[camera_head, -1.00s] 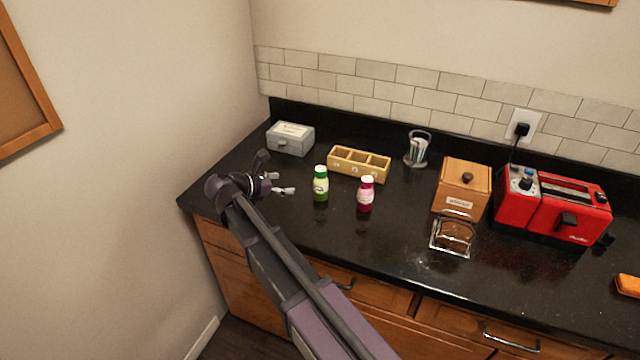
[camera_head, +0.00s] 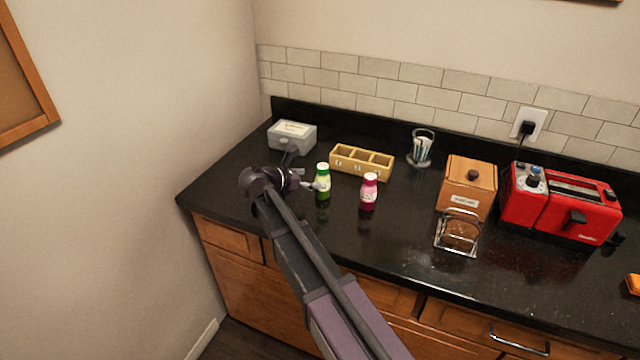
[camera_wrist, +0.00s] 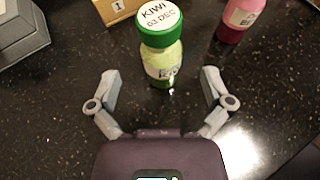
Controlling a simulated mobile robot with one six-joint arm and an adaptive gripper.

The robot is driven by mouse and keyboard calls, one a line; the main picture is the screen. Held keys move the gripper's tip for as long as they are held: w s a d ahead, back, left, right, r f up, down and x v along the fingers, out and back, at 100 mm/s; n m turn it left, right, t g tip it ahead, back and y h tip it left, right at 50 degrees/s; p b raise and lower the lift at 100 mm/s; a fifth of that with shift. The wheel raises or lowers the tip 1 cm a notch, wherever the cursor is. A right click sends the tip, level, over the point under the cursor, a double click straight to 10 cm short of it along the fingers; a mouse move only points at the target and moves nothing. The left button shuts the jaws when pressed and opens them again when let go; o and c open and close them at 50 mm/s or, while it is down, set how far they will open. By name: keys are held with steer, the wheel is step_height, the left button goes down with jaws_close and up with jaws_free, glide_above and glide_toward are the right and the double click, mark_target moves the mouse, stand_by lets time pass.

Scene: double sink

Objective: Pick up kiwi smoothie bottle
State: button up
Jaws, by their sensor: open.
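The kiwi smoothie bottle (camera_head: 322,182) is green with a green-and-white cap and stands upright on the black counter. In the wrist view the bottle (camera_wrist: 161,50) shows its "KIWI" cap label, just ahead of the fingertips and centred between them. My gripper (camera_head: 307,181) is open and empty, just left of the bottle in the head view. In the wrist view the gripper's two fingers (camera_wrist: 160,80) are spread wide, one to each side of the bottle's base. I cannot tell from the head view whether a fingertip touches it.
A pink bottle (camera_head: 369,192) stands close to the right of the kiwi bottle. Behind are a wooden compartment box (camera_head: 361,162), a grey box (camera_head: 292,136) and a glass (camera_head: 421,148). A wooden canister (camera_head: 467,187), a napkin holder (camera_head: 457,233) and a red toaster (camera_head: 560,206) stand further right.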

mark_target(322, 168)
steer(key=shift+d, duration=0.1)
steer(key=shift+b+x, duration=1)
steer(key=shift+x, duration=1.55)
steer(key=shift+w, duration=0.1)
steer(key=c, duration=1.3)
steer(key=shift+r, duration=0.2)
step_height(322, 168, up, 3)
steer(key=p, duration=0.3)
steer(key=s, duration=0.5)
steer(key=s+r+p, duration=0.1)
steer(key=s, duration=0.4)
steer(key=s+p, duration=0.1)
steer(key=s, duration=0.5)
steer(key=shift+a+r, duration=0.3)
